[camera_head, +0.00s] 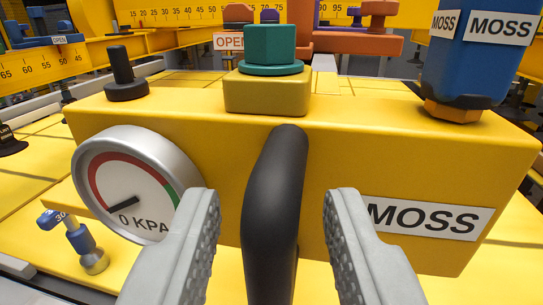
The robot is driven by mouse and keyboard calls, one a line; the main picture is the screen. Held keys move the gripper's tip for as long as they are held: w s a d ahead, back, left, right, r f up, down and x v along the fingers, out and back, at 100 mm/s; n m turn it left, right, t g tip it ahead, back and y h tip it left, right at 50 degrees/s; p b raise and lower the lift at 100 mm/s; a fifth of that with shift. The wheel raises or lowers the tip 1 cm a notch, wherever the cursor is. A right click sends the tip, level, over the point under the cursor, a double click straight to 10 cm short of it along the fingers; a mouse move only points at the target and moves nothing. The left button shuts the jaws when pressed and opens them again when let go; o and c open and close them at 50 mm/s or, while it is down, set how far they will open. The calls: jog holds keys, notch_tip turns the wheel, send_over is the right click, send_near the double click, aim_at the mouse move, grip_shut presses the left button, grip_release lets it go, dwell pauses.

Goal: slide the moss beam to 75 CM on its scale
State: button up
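The yellow moss block (350,163), with a white MOSS label (425,218) on its front, fills the middle of the view. A black upright handle (275,205) stands out from its front. My gripper (272,225) is open, with one grey finger on each side of the handle and a visible gap on both sides. A round gauge (135,185) on the block's left reads 0 KPA. Yellow scales with numbers (40,68) show behind; no 75 mark for this block can be made out with certainty.
A green knob (270,48) and a black knob (124,75) stand on top of the block. A blue part labelled MOSS (468,60) rises at the right. A small blue valve (80,240) sits at lower left. An OPEN sign (229,41) shows behind.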

jog(key=shift+w, duration=0.65)
grip_shut()
jog(key=w+a, duration=0.3)
jog(key=a, duration=1)
jog(key=shift+a, duration=0.25)
jog(key=shift+w+r, duration=0.1)
grip_release()
jog(key=s, duration=1.7)
jog(key=shift+s+a, duration=0.2)
jog(key=shift+a, duration=0.1)
